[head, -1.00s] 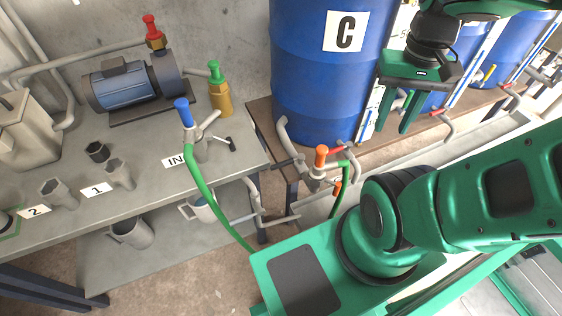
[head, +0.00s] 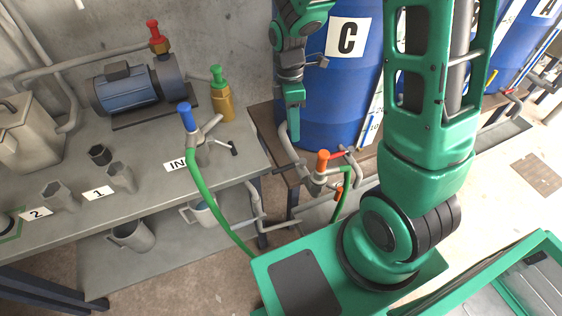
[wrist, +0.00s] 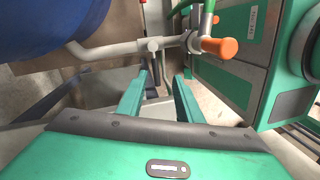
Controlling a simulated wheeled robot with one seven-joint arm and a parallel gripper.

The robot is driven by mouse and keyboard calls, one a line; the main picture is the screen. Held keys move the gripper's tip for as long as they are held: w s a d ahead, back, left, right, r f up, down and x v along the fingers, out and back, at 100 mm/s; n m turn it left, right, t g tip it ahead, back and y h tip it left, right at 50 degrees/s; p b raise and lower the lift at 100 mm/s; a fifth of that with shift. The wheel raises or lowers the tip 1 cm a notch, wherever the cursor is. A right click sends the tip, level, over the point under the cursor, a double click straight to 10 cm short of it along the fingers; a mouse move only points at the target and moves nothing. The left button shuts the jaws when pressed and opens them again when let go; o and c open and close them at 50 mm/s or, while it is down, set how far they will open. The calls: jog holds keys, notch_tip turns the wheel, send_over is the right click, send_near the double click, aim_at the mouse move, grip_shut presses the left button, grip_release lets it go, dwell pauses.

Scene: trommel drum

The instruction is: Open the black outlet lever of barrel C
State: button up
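Barrel C (head: 345,95) is the blue drum with the white C label; its blue side also shows in the wrist view (wrist: 45,25). Its grey outlet pipe (wrist: 110,51) runs to a small valve. The black lever (wrist: 154,74) hangs below that valve. In the head view the lever (head: 284,168) is small, beside the pipe. My gripper (head: 292,135) points down in front of the barrel, above the lever. In the wrist view my gripper (wrist: 160,80) has its two green fingers apart, with the lever showing beyond and between the tips. Contact cannot be told.
An orange-handled valve (wrist: 215,46) with a green hose sits right of the lever. The grey bench (head: 140,160) with pump, blue-handled valve and pipe pieces stands left. Open floor lies at the right.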

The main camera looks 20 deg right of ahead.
aim_at(283, 169)
jog(key=a+f+n, duration=0.1)
jog(key=f, duration=0.3)
jog(key=a+f+n, duration=0.1)
jog(key=f, duration=0.4)
jog(key=a+f+n, duration=0.1)
jog(key=f, duration=0.4)
jog(key=shift+s+a+f, duration=0.1)
jog(key=shift+s+a, duration=0.15)
jog(key=shift+s, duration=0.1)
grip_shut()
